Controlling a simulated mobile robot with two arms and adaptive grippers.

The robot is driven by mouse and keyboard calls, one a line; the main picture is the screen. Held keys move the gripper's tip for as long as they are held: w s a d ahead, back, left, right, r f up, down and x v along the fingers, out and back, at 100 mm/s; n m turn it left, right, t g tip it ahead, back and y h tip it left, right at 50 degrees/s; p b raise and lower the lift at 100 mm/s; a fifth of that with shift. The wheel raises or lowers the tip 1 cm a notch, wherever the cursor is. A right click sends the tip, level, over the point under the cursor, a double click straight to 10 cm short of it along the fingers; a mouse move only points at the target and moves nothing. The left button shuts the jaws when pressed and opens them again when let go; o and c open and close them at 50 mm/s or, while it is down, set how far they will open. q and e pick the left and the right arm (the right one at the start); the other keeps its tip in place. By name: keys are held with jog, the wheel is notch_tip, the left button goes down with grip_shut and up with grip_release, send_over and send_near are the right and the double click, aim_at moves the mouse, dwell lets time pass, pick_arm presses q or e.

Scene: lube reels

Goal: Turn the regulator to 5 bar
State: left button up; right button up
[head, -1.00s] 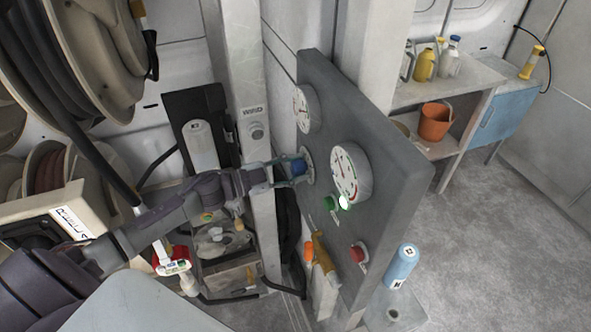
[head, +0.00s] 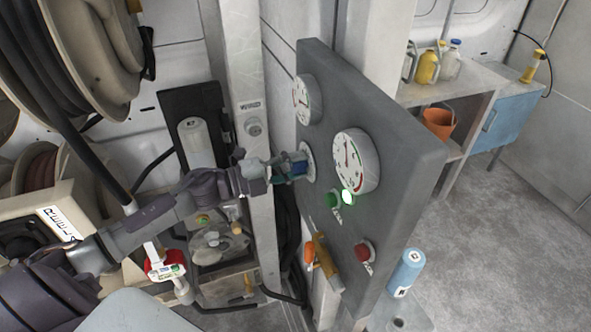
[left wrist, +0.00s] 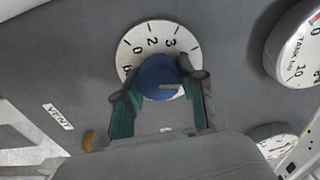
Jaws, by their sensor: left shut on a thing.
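The blue regulator knob (left wrist: 158,77) sits at the centre of a round white dial (left wrist: 127,57) on a grey panel. A pale pointer line on the knob points right in the left wrist view. The dial numbers 0, 2 and 3 show along its top; the fingers and wrist hide part of its lower edge. My left gripper (left wrist: 160,84) is shut on the knob, one teal finger on each side. In the head view the left gripper (head: 297,164) reaches the panel (head: 405,150) from the left and largely covers the knob. My right gripper is not in view.
A large gauge (head: 356,161) and a smaller gauge (head: 307,99) flank the regulator. A metal post (head: 250,80) stands close behind my left arm.

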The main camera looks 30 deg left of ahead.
pick_arm(q)
jog(key=shift+f+m, duration=0.1)
jog(key=shift+m, duration=0.4)
jog(key=shift+b, duration=0.3)
jog(key=o, duration=1.1)
jog(key=shift+o, duration=0.2)
jog(key=shift+s+a, duration=0.1)
jog(key=v, duration=1.1)
jog(key=shift+s+a, duration=0.3)
